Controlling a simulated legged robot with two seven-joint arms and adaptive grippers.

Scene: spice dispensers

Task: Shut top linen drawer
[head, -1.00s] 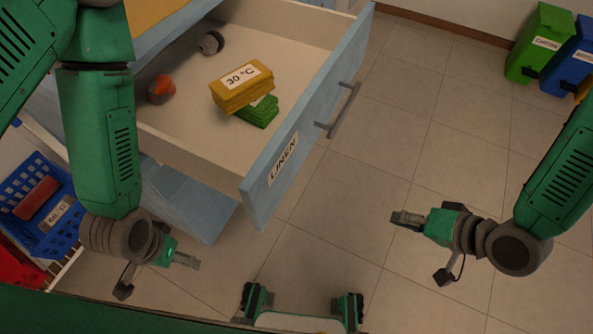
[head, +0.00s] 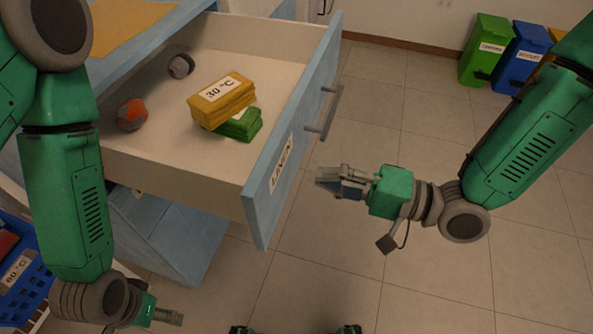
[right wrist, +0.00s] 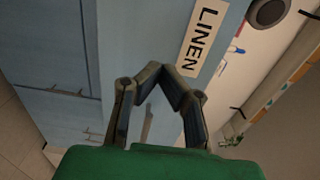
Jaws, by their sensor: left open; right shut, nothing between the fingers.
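The top linen drawer (head: 262,206) is pulled far out of the blue cabinet in the head view. Its blue front carries a LINEN label (head: 281,163) and a grey bar handle (head: 327,113). Inside lie yellow folded cloths (head: 222,101) marked 30 °C, green cloths (head: 240,125), an orange-grey roll (head: 131,114) and a grey roll (head: 181,66). My right gripper (head: 322,178) is shut and empty, just right of the drawer front, apart from it in the head view. The right wrist view shows the LINEN label (right wrist: 203,37) beyond the fingers. My left gripper (head: 180,318) is open at lower left, away from the drawer.
A blue basket (head: 28,285) stands at the lower left. A green bin (head: 485,50) and a blue bin (head: 519,58) stand at the back right.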

